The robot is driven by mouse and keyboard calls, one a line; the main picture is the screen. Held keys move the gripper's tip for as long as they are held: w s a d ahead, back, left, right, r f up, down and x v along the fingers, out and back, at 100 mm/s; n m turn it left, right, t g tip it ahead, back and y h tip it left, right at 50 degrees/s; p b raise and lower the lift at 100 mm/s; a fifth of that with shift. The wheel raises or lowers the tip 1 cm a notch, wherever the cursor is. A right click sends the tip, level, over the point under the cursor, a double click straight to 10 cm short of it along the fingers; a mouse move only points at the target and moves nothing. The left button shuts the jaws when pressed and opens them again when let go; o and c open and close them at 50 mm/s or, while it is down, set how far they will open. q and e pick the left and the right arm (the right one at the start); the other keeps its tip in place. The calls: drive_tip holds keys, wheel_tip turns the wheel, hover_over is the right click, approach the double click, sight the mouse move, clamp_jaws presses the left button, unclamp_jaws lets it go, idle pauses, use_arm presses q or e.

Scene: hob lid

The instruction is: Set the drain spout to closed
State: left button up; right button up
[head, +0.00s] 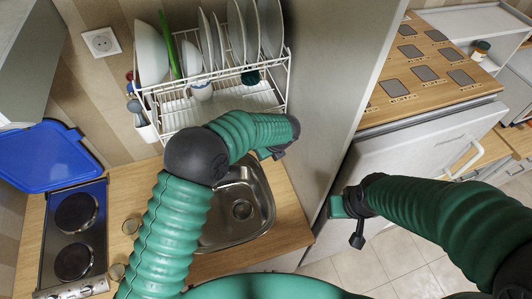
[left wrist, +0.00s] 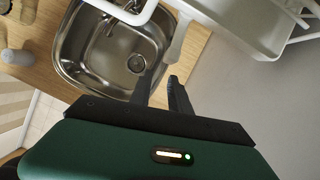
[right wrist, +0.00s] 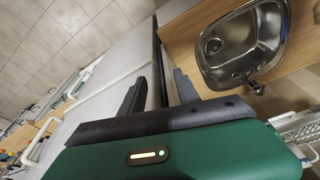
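The drain spout seems to be the pale strip (left wrist: 179,40) hanging beside the white drip tray (left wrist: 235,22) in the left wrist view; I cannot tell its setting. It lies just beyond the fingertips of my left gripper (left wrist: 161,78), whose fingers are partly apart with nothing between them. In the head view my left gripper (head: 272,153) is below the right end of the dish rack (head: 215,105), and I cannot make out the spout there. My right gripper (right wrist: 158,82) is open and empty; in the head view it (head: 350,214) is near the white cabinet front.
The steel sink (head: 236,208) is set in the wooden counter (head: 275,243) below the rack. Plates and cups fill the rack. A tall grey panel (head: 335,80) stands right of it. A hob (head: 75,238) with a raised blue lid (head: 42,155) and two glass jars are at left.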

use_arm(q)
drive_tip(key=shift+o, duration=1.1)
drive_tip(key=shift+s+r, duration=0.1)
drive_tip(key=shift+s, duration=0.05)
drive_tip(key=shift+d, duration=0.15)
drive_tip(key=b+v, duration=0.6)
drive_tip(key=v, duration=1)
drive_tip(key=shift+s+d+r, duration=0.2)
drive_tip(key=shift+r, duration=0.05)
